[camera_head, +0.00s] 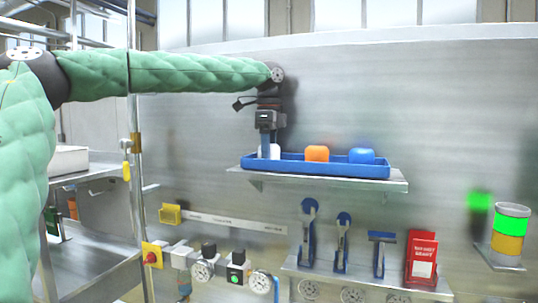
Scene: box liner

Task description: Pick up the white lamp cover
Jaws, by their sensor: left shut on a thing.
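The white lamp cover (275,151) is at the left end of a blue tray (325,169) on a metal wall shelf. My left gripper (266,150) points down over it from above and is shut on it, with the fingers covering its left part. The cover is still down at the tray; whether it touches the tray floor I cannot tell. An orange lamp cover (317,153) and a blue lamp cover (361,156) stand to its right in the same tray. My right gripper is not in view.
The metal shelf (398,182) juts from a steel wall panel. Below it a lower shelf holds wrenches (308,230), a blue scraper (380,250) and red packets (421,258). A green and yellow beacon (510,230) stands at right. A metal pole (135,190) rises at left.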

